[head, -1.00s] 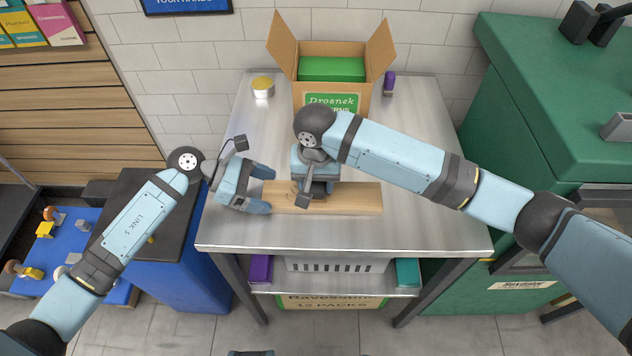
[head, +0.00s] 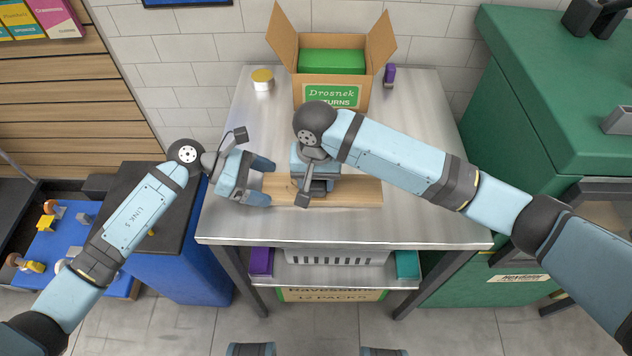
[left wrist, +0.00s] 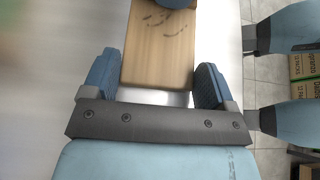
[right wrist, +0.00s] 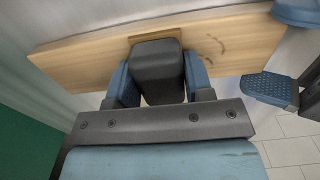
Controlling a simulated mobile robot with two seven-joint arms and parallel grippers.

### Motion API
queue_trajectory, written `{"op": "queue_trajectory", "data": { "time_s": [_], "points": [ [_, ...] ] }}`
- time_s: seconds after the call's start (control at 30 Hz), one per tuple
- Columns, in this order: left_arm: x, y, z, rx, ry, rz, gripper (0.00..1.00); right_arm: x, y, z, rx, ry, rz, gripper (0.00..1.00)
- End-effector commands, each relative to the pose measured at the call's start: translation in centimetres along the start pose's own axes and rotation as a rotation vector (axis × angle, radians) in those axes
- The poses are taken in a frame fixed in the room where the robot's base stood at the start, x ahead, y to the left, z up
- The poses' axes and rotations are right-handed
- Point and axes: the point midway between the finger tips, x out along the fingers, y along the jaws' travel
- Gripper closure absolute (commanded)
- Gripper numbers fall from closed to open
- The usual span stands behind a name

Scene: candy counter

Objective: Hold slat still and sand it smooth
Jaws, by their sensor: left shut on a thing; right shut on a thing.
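The slat (head: 355,192) is a light wooden board lying flat along the front of the steel table. My left gripper (head: 265,181) is shut on the slat's left end, one finger on each long edge; the left wrist view shows the slat (left wrist: 158,60) between the fingers. Dark scuff marks (left wrist: 165,20) show on the wood beside the block. The wood under the block is hidden.
An open carton (head: 330,94) stands at the back of the table (head: 420,150), between a yellow-lidded tub (head: 262,80) and a purple bottle (head: 389,76). A green cabinet (head: 550,110) is at right. The table right of the slat is clear.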

Motion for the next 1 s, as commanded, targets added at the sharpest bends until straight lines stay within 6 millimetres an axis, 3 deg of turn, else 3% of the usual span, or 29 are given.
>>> {"op": "queue_trajectory", "data": {
  "time_s": [0.47, 1.0],
  "points": [
    [0.0, 0.0, 0.1, 0.002, -0.001, 0.000, 0.35, 0.0, 0.2, -1.6, 0.002, -0.002, 0.002, 0.72],
    [0.0, 0.0, 0.1, 0.001, -0.001, 0.000, 0.35, 0.0, 0.1, 0.6, 0.001, -0.001, 0.001, 0.72]
  ]
}}
